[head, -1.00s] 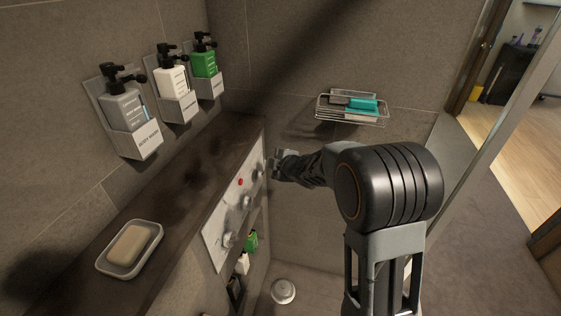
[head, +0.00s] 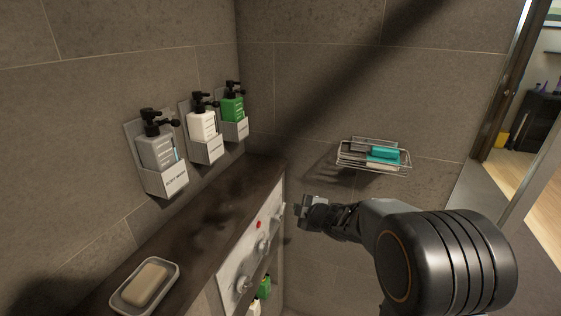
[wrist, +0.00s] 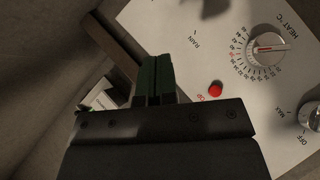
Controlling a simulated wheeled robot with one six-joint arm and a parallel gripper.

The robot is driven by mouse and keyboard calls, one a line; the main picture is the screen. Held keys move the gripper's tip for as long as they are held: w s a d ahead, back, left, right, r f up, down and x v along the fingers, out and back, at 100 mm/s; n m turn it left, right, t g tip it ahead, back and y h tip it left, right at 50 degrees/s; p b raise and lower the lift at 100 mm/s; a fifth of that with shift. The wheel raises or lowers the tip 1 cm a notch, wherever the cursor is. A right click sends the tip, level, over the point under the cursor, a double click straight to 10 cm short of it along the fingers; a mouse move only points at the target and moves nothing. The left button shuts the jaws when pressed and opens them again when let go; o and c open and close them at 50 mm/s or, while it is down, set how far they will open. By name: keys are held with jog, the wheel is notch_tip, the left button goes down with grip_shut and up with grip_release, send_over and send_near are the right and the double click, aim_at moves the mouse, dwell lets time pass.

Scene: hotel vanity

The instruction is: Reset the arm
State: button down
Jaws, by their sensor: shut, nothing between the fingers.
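My gripper (head: 300,208) is in front of the shower control panel (head: 236,268), to the right of it in the head view, apart from the dark ledge. In the wrist view my gripper's fingers (wrist: 156,80) are together with nothing between them. The white panel also shows in the wrist view (wrist: 190,22), with a red button (wrist: 215,89) and a silver heat knob (wrist: 267,48) beyond the fingers. Part of another knob (wrist: 311,115) is at the right edge.
A soap dish (head: 122,298) with a soap bar (head: 147,283) sits on the dark ledge (head: 205,222). Three dispensers (head: 158,152) hang on the left wall. A wire rack (head: 372,157) is on the back wall. Bottles (head: 264,288) stand below the panel.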

jog(key=s+d+f+m+g+h, duration=0.4)
jog(key=s+d+m+g+h, duration=0.3)
jog(key=s+d+m, duration=0.4)
jog(key=s+a+r+m, duration=0.2)
jog(key=s, duration=0.3)
jog(key=s+a+r+m+y+p, duration=0.1)
jog(key=s+a+r+m, duration=0.1)
jog(key=s, duration=0.3)
jog(key=s+a+r+m+g+p, duration=0.1)
jog(key=s+a+r+m, duration=0.1)
jog(key=s, duration=0.3)
jog(key=shift+s+r+y, duration=0.35)
jog(key=shift+r+y, duration=0.05)
jog(key=shift+r, duration=0.15)
